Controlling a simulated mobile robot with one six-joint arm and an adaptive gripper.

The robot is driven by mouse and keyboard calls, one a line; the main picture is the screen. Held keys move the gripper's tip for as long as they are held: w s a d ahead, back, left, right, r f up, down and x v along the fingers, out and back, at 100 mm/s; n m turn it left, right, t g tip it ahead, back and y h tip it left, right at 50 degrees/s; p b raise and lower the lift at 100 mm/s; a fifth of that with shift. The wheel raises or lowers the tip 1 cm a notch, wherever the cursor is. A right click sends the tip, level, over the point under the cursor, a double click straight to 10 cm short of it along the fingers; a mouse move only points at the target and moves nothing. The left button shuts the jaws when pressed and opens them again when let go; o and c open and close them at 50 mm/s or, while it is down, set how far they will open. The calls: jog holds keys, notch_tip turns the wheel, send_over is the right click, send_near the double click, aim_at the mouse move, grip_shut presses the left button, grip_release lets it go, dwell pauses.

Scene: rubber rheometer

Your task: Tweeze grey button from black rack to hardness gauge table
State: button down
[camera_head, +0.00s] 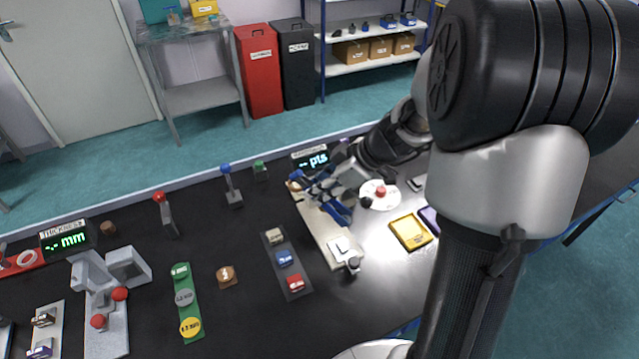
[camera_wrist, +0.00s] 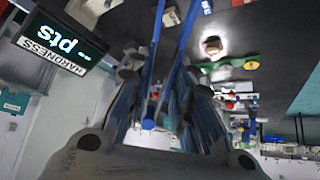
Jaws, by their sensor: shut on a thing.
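My gripper (camera_head: 322,186) is at the hardness gauge, just below its "pts" display (camera_head: 311,159) in the head view. In the wrist view my gripper (camera_wrist: 158,95) is shut on blue tweezers (camera_wrist: 156,55), whose two arms run up toward the top edge. The tweezers (camera_head: 342,211) also show in the head view over the gauge's pale base (camera_head: 318,226). I cannot make out a grey button in the tweezer tips. The black rack (camera_head: 273,246) stands left of the base with beige, blue and red pieces on it.
A green strip (camera_head: 186,311) with labelled discs, a brown block (camera_head: 227,276) and a thickness gauge (camera_head: 107,312) stand to the left. A white plate (camera_head: 367,203) with a red piece and a yellow tray (camera_head: 410,232) lie to the right. Upright levers (camera_head: 233,190) stand behind.

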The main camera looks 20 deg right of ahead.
jog(key=shift+f, duration=0.1)
notch_tip(320, 180, down, 9)
jog(key=b, duration=0.2)
jog(key=shift+b, duration=0.35)
dwell(0.4)
jog(key=c, duration=1.9)
grip_release()
jog(key=shift+r, duration=0.2)
notch_tip(320, 180, up, 10)
jog(key=p, duration=0.3)
jog(key=shift+p, duration=0.3)
